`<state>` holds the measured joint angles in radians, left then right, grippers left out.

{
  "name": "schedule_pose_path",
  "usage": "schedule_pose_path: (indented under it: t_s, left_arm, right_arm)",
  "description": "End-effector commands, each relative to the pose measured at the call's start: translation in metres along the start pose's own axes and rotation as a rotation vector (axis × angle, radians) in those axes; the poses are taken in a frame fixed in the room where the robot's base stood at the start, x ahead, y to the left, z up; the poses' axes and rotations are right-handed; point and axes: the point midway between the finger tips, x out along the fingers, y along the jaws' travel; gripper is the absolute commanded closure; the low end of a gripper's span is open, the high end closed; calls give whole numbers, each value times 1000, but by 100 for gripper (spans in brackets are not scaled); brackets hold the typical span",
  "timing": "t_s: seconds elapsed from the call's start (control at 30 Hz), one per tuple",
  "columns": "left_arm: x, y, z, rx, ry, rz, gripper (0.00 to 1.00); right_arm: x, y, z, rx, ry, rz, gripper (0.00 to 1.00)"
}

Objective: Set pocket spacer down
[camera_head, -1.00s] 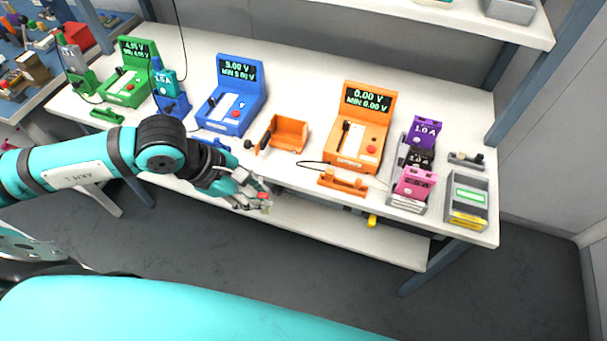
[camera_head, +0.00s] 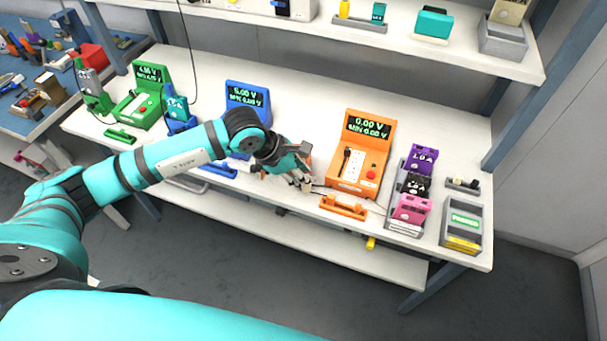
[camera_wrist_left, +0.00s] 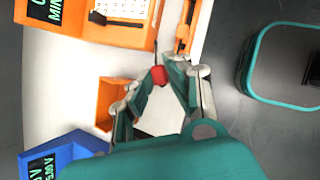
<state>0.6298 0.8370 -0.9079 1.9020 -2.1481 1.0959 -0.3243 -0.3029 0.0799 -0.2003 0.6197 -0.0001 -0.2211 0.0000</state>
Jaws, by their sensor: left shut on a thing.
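My left gripper (camera_head: 304,183) is over the front edge of the white bench, left of the orange tester. It is shut on a small piece, the pocket spacer, which is mostly hidden by the fingers. A small pale bit shows at the fingertips in the head view. In the left wrist view a small red part shows at the tips of the gripper (camera_wrist_left: 160,76); I cannot tell whether it belongs to the spacer. The orange open box (camera_wrist_left: 113,100) lies beside the fingers in the wrist view and is mostly hidden behind the gripper in the head view. My right gripper is not in view.
The orange tester (camera_head: 362,150) reads 0.00 V, with an orange holder (camera_head: 343,208) in front. Purple, black and pink blocks (camera_head: 414,185) and a grey bin (camera_head: 462,225) stand right. Blue (camera_head: 247,105) and green (camera_head: 139,98) testers stand left. A shelf (camera_head: 440,58) overhangs the back.

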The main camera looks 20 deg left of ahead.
Motion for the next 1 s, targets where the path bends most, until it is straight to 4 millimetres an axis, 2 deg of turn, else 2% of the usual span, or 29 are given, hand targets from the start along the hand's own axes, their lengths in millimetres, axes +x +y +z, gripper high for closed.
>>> schedule_pose_path:
  t_s: [0.1,0.33,0.57,0.6,0.73,0.77,1.0]
  left_arm:
    - [5,3,0,-2,1,-2,100]
    - [29,-2,-14,-2,1,-1,100]
    - [33,-3,-16,1,0,0,100]
    - [33,-3,-16,0,1,0,81]
    - [32,-3,-16,0,1,0,64]
    - [32,-3,-16,0,1,0,61]
    - [32,-3,-16,0,0,0,61]
  right_arm:
    - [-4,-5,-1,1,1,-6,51]
    - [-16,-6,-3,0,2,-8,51]
    - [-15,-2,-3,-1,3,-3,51]
    - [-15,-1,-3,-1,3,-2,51]
    - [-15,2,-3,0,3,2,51]
    - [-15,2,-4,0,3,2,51]
    - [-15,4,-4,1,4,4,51]
